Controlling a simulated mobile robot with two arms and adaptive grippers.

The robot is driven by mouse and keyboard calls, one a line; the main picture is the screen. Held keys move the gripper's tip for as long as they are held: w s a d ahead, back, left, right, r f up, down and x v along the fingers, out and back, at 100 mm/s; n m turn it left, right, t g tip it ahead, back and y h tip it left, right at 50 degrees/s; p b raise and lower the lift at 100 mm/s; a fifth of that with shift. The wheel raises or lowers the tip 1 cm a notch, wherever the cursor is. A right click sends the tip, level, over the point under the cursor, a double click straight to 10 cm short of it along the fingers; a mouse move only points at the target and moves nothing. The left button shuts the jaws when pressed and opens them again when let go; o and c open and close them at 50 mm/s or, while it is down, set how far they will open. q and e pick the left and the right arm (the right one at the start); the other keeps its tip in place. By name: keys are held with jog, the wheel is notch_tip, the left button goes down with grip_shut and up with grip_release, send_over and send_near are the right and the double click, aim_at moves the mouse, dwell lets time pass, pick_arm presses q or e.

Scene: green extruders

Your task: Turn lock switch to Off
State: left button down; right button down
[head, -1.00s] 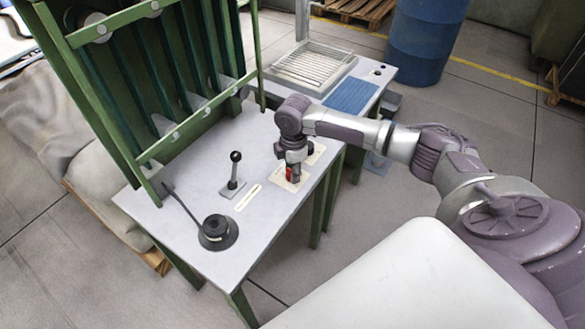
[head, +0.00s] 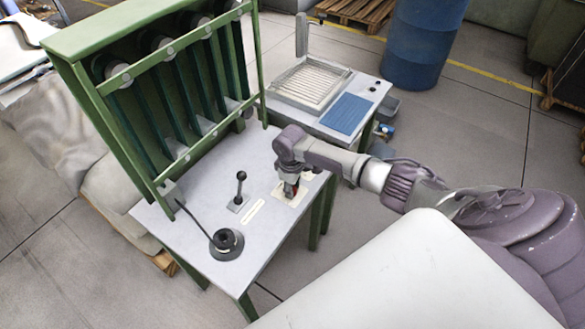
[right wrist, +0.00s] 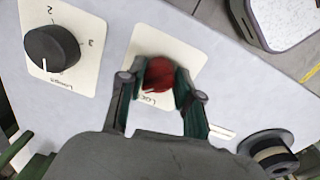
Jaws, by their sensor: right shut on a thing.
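The lock switch is a round red knob (right wrist: 159,74) on a cream plate (right wrist: 143,45) whose label reads "LOC", the rest being covered. In the right wrist view my right gripper (right wrist: 160,88) has one finger on each side of the knob and is shut on it. The angle of the knob and any Off mark cannot be read. In the head view the gripper (head: 290,188) points down onto the table top, with a bit of red showing at its fingertips. My left gripper is not in view.
A black dial (right wrist: 52,48) with a white pointer and numbers sits left of the lock plate. On the grey table (head: 205,212) stand a black ball-topped lever (head: 240,190) and a round black base with a rod (head: 226,243). A green frame (head: 160,90) rises behind.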

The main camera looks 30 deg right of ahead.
jog(key=shift+m+p, duration=0.7)
jog(key=shift+m, duration=0.4)
jog(key=c, duration=0.8)
grip_release()
jog(key=shift+r, duration=0.35)
jog(key=r, duration=1.1)
jog(key=shift+a+r, duration=0.2)
jog(key=shift+a, duration=0.15)
